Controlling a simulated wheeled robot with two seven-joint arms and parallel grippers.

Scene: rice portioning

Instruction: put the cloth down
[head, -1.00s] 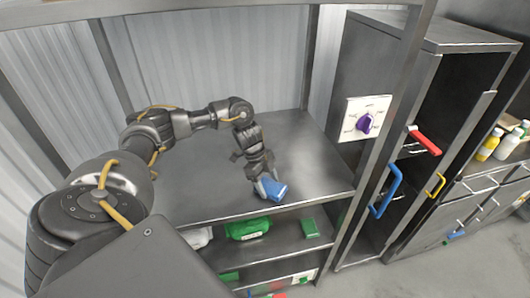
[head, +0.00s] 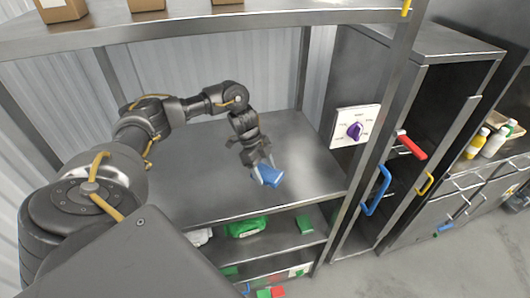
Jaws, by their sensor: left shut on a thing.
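A blue cloth (head: 269,175) is bunched in my left gripper (head: 264,169), over the front right part of the bare metal shelf (head: 205,195). The left gripper is shut on the cloth and points down. I cannot tell whether the cloth touches the shelf surface. My right gripper is not in view.
Lower shelves hold a green item (head: 246,227) and a green box (head: 304,224). Boxes (head: 62,10) stand on the upper shelf. A panel with a purple knob (head: 355,131) and a cabinet with a blue handle (head: 376,191) stand at right. The shelf around the cloth is clear.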

